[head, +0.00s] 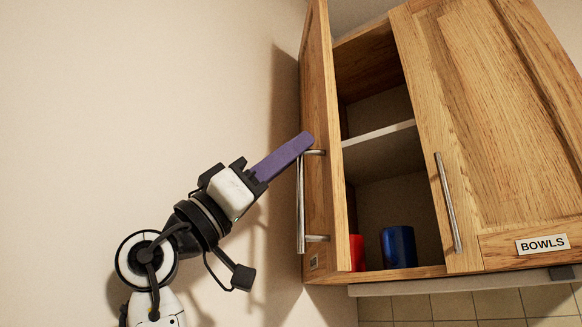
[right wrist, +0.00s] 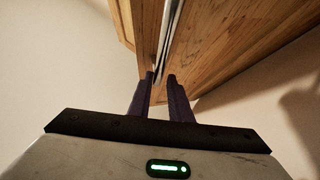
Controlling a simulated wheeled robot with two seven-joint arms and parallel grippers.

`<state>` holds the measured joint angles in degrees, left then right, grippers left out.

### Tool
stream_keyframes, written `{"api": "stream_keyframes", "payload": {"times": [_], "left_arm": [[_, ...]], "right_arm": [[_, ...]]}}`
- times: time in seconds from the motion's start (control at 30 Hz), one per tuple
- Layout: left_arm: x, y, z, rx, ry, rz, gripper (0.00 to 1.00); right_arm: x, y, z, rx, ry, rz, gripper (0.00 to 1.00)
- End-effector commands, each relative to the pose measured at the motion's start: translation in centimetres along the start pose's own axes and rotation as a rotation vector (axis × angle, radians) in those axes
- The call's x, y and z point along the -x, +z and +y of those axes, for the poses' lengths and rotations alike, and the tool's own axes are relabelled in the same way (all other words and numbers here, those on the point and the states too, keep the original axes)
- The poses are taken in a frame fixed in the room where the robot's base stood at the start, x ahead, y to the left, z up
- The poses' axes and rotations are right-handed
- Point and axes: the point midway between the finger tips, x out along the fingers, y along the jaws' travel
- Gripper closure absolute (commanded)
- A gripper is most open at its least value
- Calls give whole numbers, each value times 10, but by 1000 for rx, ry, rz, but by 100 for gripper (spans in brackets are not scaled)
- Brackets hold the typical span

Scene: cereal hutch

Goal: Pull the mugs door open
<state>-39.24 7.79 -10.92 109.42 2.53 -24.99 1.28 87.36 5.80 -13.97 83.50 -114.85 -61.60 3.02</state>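The mugs door (head: 316,130) is the left door of the wooden cabinet and stands swung open, nearly edge-on in the head view. A small label (head: 314,263) at its bottom is too oblique to read. Its bar handle (head: 301,200) is on the outer face. My right gripper (head: 308,139) is at the handle's upper end. In the right wrist view its purple fingers (right wrist: 160,78) are apart, with a gap between them, and the handle (right wrist: 167,35) runs down toward that gap. I see no clear contact. My left gripper is not in view.
The bowls door (head: 500,120) on the right is shut, with its own handle (head: 447,203) and label (head: 542,244). Inside the cabinet, a blue mug (head: 398,247) and a red mug (head: 357,252) stand below a shelf (head: 379,133). The bare wall (head: 120,100) lies left of the open door.

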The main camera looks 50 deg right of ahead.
Motion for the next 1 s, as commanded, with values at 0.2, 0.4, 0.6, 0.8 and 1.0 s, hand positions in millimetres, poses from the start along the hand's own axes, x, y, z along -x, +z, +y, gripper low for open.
{"api": "stream_keyframes", "payload": {"times": [0.2, 0.4, 0.6, 0.8, 1.0], "left_arm": [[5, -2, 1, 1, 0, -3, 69], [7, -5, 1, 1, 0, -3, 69], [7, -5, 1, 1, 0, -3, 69], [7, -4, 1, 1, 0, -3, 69], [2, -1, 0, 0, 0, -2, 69]], "right_arm": [[-33, -32, 0, -1, -1, -1, 83], [-48, -48, -1, 0, -2, 1, 83], [-51, -51, -1, 0, -2, 1, 83], [-50, -51, 0, 0, -1, 3, 93], [-57, -89, 34, 27, 70, 165, 100]]}}
